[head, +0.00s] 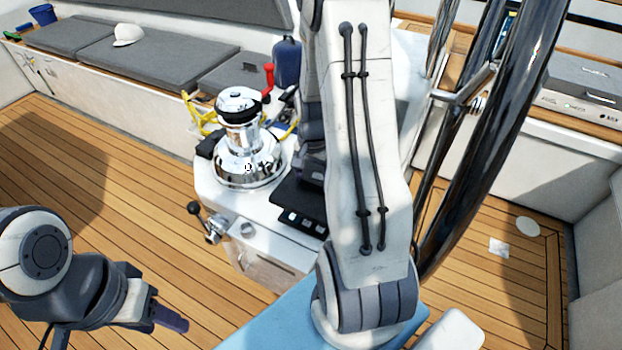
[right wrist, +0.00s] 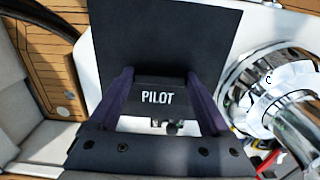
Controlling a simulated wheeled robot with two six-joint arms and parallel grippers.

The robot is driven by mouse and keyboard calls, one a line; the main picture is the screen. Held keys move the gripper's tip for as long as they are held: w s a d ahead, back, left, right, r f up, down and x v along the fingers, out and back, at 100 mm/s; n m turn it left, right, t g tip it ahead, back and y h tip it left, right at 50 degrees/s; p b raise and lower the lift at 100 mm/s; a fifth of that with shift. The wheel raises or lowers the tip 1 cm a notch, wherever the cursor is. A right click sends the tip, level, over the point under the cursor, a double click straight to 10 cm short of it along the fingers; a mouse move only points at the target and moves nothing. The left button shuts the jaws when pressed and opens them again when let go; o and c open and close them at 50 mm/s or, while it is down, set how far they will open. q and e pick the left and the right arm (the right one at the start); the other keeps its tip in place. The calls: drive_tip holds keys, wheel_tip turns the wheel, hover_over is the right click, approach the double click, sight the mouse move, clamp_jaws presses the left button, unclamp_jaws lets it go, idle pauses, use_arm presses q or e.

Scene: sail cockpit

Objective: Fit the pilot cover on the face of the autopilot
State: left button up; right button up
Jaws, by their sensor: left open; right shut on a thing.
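In the right wrist view, my right gripper (right wrist: 160,80) is shut on the pilot cover (right wrist: 158,97), a dark piece with "PILOT" in white between the two fingers. A wide plain dark panel (right wrist: 165,40) shows just beyond it; I cannot tell whether it is part of the cover or of the autopilot. In the head view, a black panel with pale buttons (head: 300,220) at its near edge, likely the autopilot, shows on the white console. My right arm hides part of it and the right fingertips. My left gripper (head: 162,312) is open and empty over the deck, lower left.
A chrome winch (head: 245,150) stands on the console (head: 215,190) just left of the panel, with a yellow rope (head: 200,118) behind. A lever with a black knob (head: 195,209) sticks out of the console front. A large dark steering wheel (head: 490,130) rises at right. The left deck is clear.

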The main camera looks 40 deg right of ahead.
sight(312, 188)
drive_tip(key=shift+f+b, duration=2.3)
drive_tip(key=shift+f, duration=0.65)
drive_tip(key=shift+a+r, duration=0.1)
drive_tip(key=shift+f+b, duration=0.5)
drive_tip(key=shift+f, duration=0.65)
drive_tip(key=shift+f, duration=0.3)
idle(0.4)
drive_tip(key=o, duration=1.2)
